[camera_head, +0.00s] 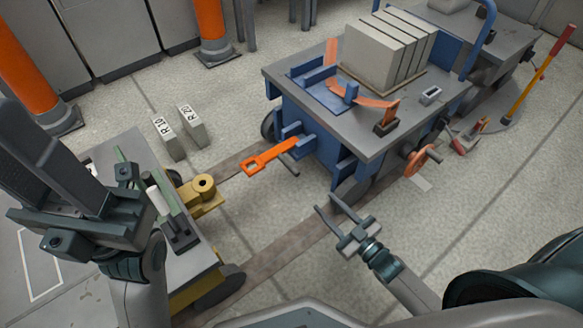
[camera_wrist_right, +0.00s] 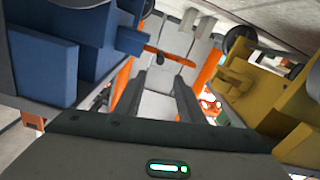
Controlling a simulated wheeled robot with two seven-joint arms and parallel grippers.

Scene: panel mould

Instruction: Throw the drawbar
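The orange drawbar (camera_head: 270,157) sticks out from the lower front of the blue cart (camera_head: 325,150), with a slotted loop at its free end. Its loop points toward the yellow coupling (camera_head: 203,188) with a round eye on the other cart; a gap separates them. My right gripper (camera_head: 327,203) is open and empty, below and right of the drawbar in the head view and apart from it. Its spread fingers also show in the right wrist view (camera_wrist_right: 160,85). My left gripper (camera_head: 45,175) is close to the head camera at the left; its finger gap is not clear.
Grey slabs (camera_head: 385,50) and an orange curved lever (camera_head: 365,97) sit on the blue cart's grey top. Blocks marked R 10 (camera_head: 168,138) and R 20 (camera_head: 192,126) stand on the floor. A yellow-and-red lever (camera_head: 540,72) stands at the right.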

